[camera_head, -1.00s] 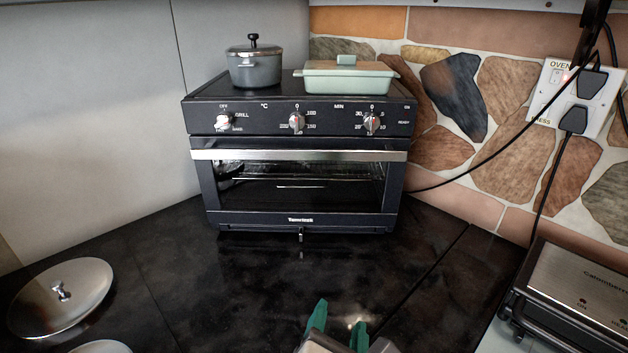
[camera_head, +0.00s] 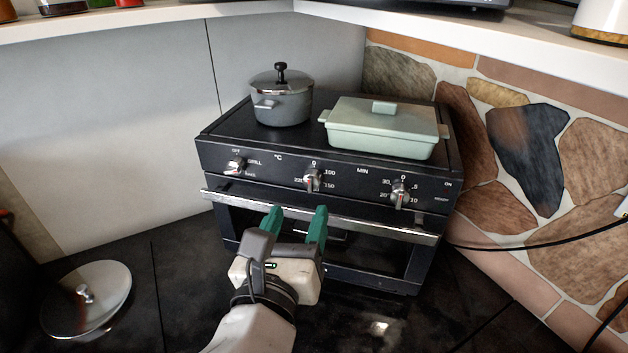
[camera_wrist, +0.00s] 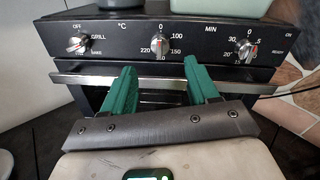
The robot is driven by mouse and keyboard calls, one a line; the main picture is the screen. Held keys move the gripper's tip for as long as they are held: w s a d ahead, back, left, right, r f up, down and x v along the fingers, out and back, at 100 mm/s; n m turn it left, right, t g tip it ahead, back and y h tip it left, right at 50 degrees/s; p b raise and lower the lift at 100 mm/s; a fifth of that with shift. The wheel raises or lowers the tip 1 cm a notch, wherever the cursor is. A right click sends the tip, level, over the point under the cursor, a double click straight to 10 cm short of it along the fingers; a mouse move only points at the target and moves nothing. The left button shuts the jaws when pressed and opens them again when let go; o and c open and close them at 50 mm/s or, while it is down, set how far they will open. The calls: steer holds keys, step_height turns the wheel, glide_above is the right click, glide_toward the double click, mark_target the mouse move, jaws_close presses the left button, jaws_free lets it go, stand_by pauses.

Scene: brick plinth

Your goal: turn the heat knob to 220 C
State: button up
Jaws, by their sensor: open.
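The heat knob (camera_head: 313,180) is the middle knob on the black oven's (camera_head: 220,158) front panel, under the °C mark. It is silver with a red line, and its scale shows 0, 100, 150 and 220; the exact setting is too small to tell. It also shows in the wrist view (camera_wrist: 162,43). My gripper (camera_head: 295,212) has green fingers, open and empty, in front of the oven near its door handle. In the wrist view the fingers (camera_wrist: 160,78) point at the panel, below the heat knob and apart from it.
A function knob (camera_head: 235,166) and a minute timer knob (camera_head: 401,192) flank the heat knob. A steel handle bar (camera_head: 365,226) crosses the door. A grey pot (camera_head: 283,105) and a green lidded dish (camera_head: 381,135) stand on top. A steel lid (camera_head: 88,298) lies at the left.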

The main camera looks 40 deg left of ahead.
mark_target(310, 187)
steer(key=x, duration=0.7)
steer(key=shift+w+a+p, duration=0.2)
steer(key=shift+w+p, duration=0.1)
steer(key=shift+w, duration=0.05)
steer(key=c, duration=1)
steer(key=shift+c, duration=0.2)
